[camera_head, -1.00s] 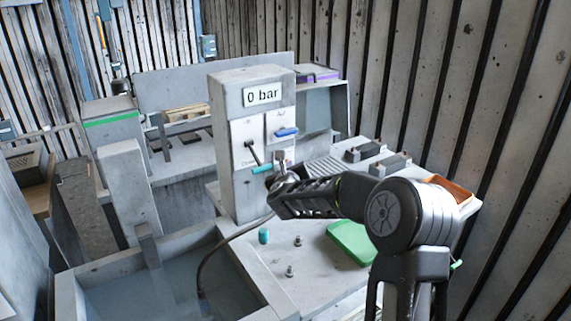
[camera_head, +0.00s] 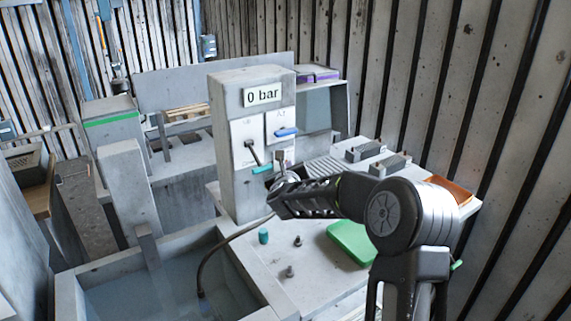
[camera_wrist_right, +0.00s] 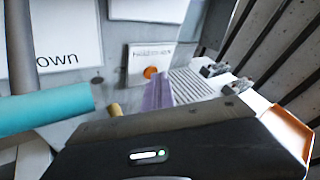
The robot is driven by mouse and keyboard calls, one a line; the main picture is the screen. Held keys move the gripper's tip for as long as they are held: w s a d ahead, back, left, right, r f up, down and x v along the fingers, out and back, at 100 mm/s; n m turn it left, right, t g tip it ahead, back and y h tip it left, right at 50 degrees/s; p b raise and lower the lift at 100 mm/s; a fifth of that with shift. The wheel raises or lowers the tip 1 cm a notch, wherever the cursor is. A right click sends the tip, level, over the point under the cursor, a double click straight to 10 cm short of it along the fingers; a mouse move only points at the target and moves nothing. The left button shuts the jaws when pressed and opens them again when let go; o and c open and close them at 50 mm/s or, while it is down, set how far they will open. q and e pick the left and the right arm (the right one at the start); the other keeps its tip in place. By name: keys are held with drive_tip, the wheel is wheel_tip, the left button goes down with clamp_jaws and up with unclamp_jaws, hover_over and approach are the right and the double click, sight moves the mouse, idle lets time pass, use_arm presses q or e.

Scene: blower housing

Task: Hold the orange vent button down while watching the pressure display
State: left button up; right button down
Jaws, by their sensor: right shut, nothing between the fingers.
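The pressure display (camera_head: 262,95) reads "0 bar" at the top of the grey panel column (camera_head: 235,150). The orange vent button (camera_wrist_right: 150,72) shows in the right wrist view, on a small white labelled plate (camera_wrist_right: 140,60). In that view it is uncovered, beyond my gripper's dark body; I cannot make it out in the head view. My right gripper (camera_head: 277,180) is shut and empty in front of the lower panel. Its fingertips are hard to make out, and I see no contact with the button. My left gripper is not in view.
A teal lever handle (camera_head: 262,169) is close beside my right gripper. A black lever (camera_head: 252,152) and a blue handle (camera_head: 287,132) are above. A green tray (camera_head: 350,242) lies on the bench, with an orange bin (camera_head: 452,190) at right. A water basin (camera_head: 150,300) lies at front left.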

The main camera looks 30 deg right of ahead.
idle(0.8)
drive_tip(key=shift+s+b, duration=0.75)
drive_tip(key=shift+s, duration=0.1)
drive_tip(key=shift+s+a+b, duration=0.1)
drive_tip(key=shift+s+b, duration=1.6)
drive_tip(key=shift+s, duration=0.75)
